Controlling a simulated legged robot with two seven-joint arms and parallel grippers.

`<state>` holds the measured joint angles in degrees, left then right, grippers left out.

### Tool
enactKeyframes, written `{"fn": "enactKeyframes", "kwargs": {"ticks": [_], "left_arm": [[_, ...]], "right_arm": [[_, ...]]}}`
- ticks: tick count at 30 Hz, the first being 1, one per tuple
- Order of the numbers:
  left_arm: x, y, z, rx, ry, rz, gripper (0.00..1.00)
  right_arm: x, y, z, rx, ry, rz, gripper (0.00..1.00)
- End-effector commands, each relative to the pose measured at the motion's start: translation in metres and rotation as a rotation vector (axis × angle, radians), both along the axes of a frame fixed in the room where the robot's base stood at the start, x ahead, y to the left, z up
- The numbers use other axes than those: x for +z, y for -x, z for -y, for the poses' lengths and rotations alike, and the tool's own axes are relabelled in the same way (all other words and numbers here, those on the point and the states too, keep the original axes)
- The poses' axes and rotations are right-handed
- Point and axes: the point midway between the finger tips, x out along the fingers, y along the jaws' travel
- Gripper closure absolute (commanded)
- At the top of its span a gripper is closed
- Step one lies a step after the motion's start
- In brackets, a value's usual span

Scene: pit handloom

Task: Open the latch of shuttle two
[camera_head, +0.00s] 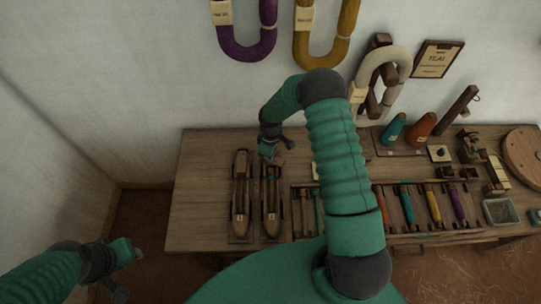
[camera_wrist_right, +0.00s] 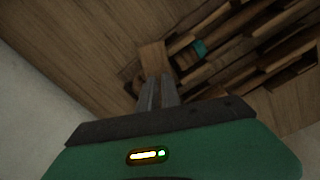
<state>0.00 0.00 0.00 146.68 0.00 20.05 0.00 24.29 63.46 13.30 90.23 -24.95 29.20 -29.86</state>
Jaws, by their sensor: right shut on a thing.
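Two boat-shaped wooden shuttles lie side by side at the left of the table, their long sides running front to back. The right one, which I take as shuttle two (camera_head: 271,200), has a pale tag near its front end; the other shuttle (camera_head: 240,195) is just left of it. My right gripper (camera_head: 279,156) is at the far end of shuttle two. In the wrist view its fingers (camera_wrist_right: 157,88) are shut on a small wooden block, apparently the latch (camera_wrist_right: 152,57); the fingertips partly hide the contact. My left gripper (camera_head: 130,252) is off the table at lower left, its fingers unclear.
A rack of coloured bobbins (camera_head: 432,203) lies right of the shuttles, partly behind my right arm. Teal (camera_head: 393,129) and orange (camera_head: 421,128) cones stand at the back. Yarn hanks hang on the wall. The table's left end (camera_head: 200,190) is clear.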

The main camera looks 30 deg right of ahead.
Motion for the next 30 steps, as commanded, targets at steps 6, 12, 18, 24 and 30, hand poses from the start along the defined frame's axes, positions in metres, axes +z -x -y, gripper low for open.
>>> {"fn": "enactKeyframes", "kwargs": {"ticks": [6,12,18,24,30], "left_arm": [[0.0051,0.0,0.0,0.0,0.0,0.0,0.64],[0.0076,-0.0001,0.0,0.0,0.0,0.0,0.64],[0.009,0.0,0.0,0.0,0.0,0.0,0.64],[0.0096,0.0,0.0,0.0,0.0,0.0,0.64],[0.0096,0.0,0.0,0.0,0.0,0.0,0.64]], "right_arm": [[0.0005,0.0002,-0.0005,0.185,-0.001,0.0,1.0],[-0.0001,0.0006,-0.0002,0.319,-0.002,-0.001,1.0],[-0.0002,0.0005,-0.0004,0.404,-0.002,-0.001,1.0],[-0.0004,0.0004,-0.0006,0.442,-0.001,-0.001,1.0],[-0.0005,0.0003,-0.0003,0.45,-0.001,-0.001,1.0]]}}
